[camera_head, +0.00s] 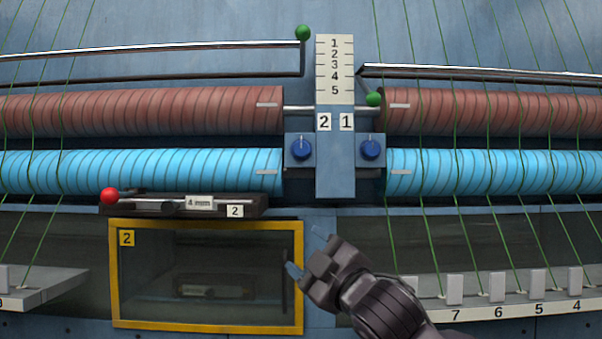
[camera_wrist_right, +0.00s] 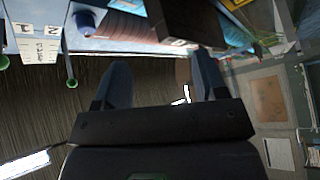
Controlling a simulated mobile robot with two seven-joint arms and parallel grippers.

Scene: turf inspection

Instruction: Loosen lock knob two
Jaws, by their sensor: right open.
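Two blue lock knobs sit on the central blue column in the head view. The left knob (camera_head: 302,148) is below the label "2" (camera_head: 324,122). The right knob (camera_head: 370,149) is below the label "1" (camera_head: 347,122). Each knob has a pale mark pointing about upward. My right gripper (camera_head: 306,248) is below the knobs, by the right edge of the yellow-framed window, with blue fingers apart. It is open and empty, clear of both knobs. In the right wrist view the two fingers (camera_wrist_right: 160,82) are spread with nothing gripped. My left gripper is not in view.
Red rollers (camera_head: 140,110) and blue rollers (camera_head: 140,172) flank the column. A dark gauge bar (camera_head: 160,205) with a red ball sits above the yellow-framed window (camera_head: 112,275). Levers with green balls (camera_head: 303,32) are above. Numbered blocks (camera_head: 497,288) with green cords stand lower right.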

